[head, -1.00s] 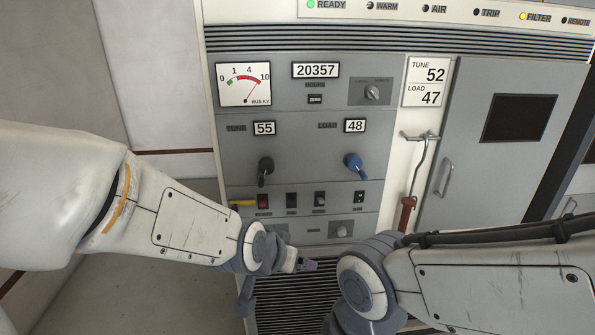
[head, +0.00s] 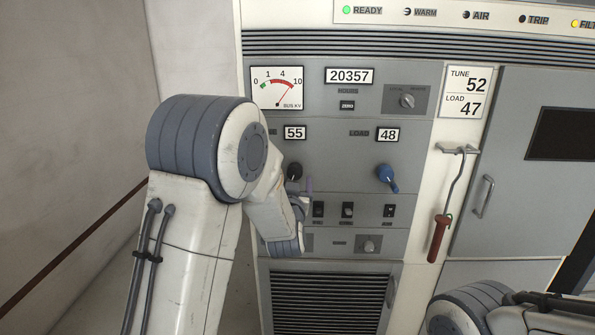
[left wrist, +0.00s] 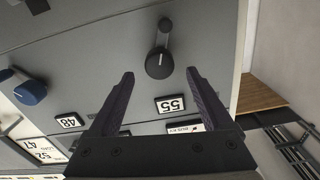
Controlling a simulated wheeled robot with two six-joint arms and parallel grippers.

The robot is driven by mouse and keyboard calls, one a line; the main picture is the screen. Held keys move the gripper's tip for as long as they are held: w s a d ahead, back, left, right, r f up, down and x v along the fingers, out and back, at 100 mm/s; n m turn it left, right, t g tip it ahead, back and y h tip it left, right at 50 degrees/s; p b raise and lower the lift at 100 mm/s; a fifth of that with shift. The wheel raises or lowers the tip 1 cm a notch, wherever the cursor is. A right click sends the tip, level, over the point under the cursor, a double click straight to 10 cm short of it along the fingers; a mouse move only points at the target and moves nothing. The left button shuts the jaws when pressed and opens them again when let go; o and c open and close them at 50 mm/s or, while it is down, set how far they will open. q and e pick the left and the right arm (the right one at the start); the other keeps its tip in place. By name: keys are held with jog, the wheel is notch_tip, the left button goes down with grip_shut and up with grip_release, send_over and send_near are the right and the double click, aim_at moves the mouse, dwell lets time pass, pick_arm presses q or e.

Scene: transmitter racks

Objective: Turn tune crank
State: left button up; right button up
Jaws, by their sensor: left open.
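The black tune crank (head: 293,172) is on the grey panel below the tune counter (head: 295,133), which reads 55. In the left wrist view, turned upside down, the crank (left wrist: 160,62) shows its round hub and a knob. My left gripper (head: 305,190) is partly hidden by its own arm, close to the crank in the head view. In the left wrist view the gripper (left wrist: 159,74) is open, its fingertips either side of the hub in the picture, holding nothing. I cannot tell the gap to the crank. A card (head: 467,92) reads tune 52, load 47.
The blue load crank (head: 387,177) is to the right, under a counter (head: 387,135) reading 48. Small switches (head: 347,210) sit below the cranks. A red-handled tool (head: 438,239) hangs beside the grey door (head: 520,180). My right arm is at lower right.

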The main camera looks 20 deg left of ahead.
aim_at(294, 174)
pick_arm(q)
jog(key=p+x, duration=0.1)
jog(key=x, duration=0.4)
jog(key=shift+w, duration=0.1)
jog(key=shift+f, duration=0.1)
grip_shut()
